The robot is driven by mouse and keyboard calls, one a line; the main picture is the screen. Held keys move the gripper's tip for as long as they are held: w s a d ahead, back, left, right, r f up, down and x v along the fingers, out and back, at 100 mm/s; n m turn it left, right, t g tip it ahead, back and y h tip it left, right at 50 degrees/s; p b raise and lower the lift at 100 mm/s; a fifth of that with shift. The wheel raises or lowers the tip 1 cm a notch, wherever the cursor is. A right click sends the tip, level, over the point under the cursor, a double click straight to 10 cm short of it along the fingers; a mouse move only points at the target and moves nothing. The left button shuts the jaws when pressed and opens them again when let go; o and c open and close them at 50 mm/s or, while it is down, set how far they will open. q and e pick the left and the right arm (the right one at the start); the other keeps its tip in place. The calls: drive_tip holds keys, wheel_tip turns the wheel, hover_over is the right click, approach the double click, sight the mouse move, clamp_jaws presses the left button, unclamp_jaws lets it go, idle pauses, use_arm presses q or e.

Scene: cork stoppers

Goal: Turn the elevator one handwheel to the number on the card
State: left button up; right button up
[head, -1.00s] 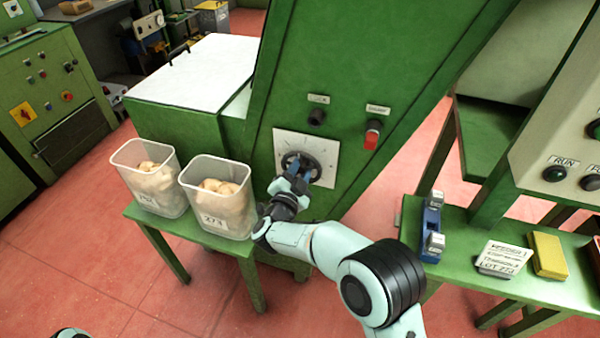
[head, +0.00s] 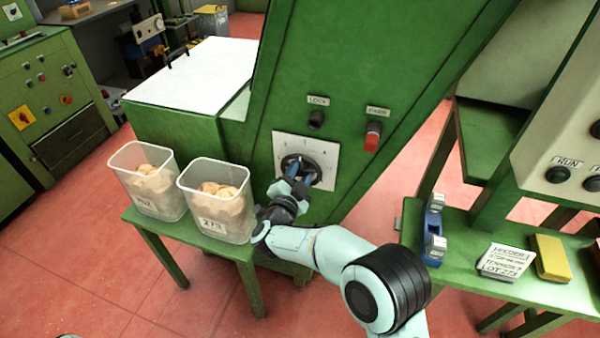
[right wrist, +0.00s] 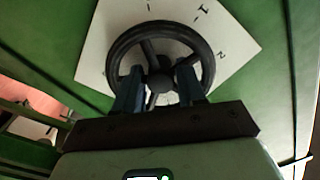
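The dark handwheel (head: 310,165) sits on a white square dial plate (head: 328,152) on the sloping green machine. My right gripper (head: 298,171) is at the wheel. In the right wrist view its two fingers (right wrist: 158,88) reach inside the rim of the handwheel (right wrist: 152,28), one on each side of the hub, with little gap visible. The dial plate (right wrist: 232,47) shows there tilted, with a 1 near the top and a 2 to its right. A white printed card (head: 507,259) lies on the right green bench; its last line reads LOT 273, the upper lines are blurred. My left gripper is out of view.
A black knob (head: 316,120) labelled LOCK and a red knob (head: 372,136) are above the wheel. Two clear bins of stoppers (head: 148,190) (head: 218,207) stand on a low green table left of my right arm. A blue device (head: 433,230) and a yellow block (head: 550,258) flank the card.

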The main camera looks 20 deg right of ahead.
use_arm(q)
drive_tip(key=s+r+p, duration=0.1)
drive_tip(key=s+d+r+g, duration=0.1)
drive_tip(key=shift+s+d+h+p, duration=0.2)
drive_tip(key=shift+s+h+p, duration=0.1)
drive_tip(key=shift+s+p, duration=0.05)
use_arm(e)
drive_tip(key=v, duration=1.3)
drive_tip(key=shift+a, duration=0.2)
drive_tip(key=shift+s, duration=0.1)
